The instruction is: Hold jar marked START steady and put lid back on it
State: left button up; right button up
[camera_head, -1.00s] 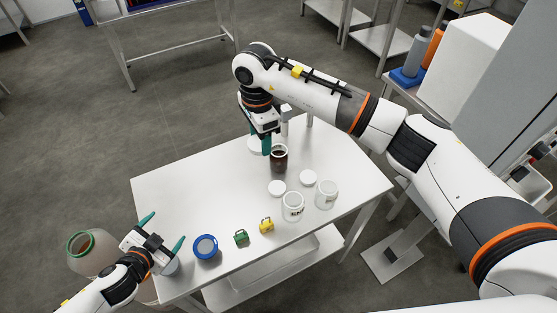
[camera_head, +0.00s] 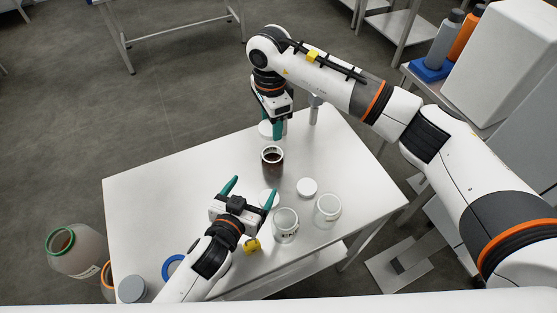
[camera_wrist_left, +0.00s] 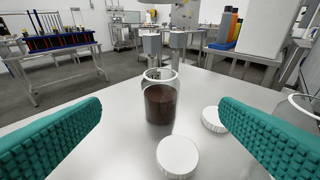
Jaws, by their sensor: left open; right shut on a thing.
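A clear jar with dark brown contents (camera_head: 272,165) stands upright and open on the white table; it also shows in the left wrist view (camera_wrist_left: 159,100). No START marking is readable on it. My left gripper (camera_head: 253,189) is open and empty, in front of this jar, its fingers pointing toward it. In the left wrist view the jar is between the fingers but farther away, untouched. My right gripper (camera_head: 278,131) is shut on a white lid (camera_head: 266,129), beyond the jar and apart from its mouth. The fingers hide part of the lid.
Two white lids lie on the table, one at right (camera_head: 307,187) and one near my left gripper (camera_wrist_left: 178,156). Two open clear jars, one labelled (camera_head: 285,229) and one at right (camera_head: 327,209), stand close by. A yellow padlock (camera_head: 252,246) is by my left arm. The table's left part is clear.

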aim_at(268, 167)
pick_arm(q)
jog(key=shift+f+b, duration=0.35)
jog(key=shift+f, duration=0.25)
pick_arm(e)
jog(key=shift+f, duration=0.55)
jog(key=shift+w+d+f, duration=0.15)
jog(key=shift+w+d, duration=0.05)
jog(key=shift+w, duration=0.25)
jog(key=shift+s+a, duration=0.15)
jog(key=shift+s, duration=0.1)
pick_arm(q)
jog(key=x, duration=1.2)
jog(key=shift+w+d+f, duration=0.1)
jog(key=shift+w, duration=0.25)
pick_arm(e)
jog(key=shift+w, duration=0.1)
pick_arm(q)
jog(key=shift+c, duration=0.3)
jog(key=c, duration=1.4)
pick_arm(e)
jog(key=shift+f, duration=2.4)
jog(key=shift+f, duration=0.9)
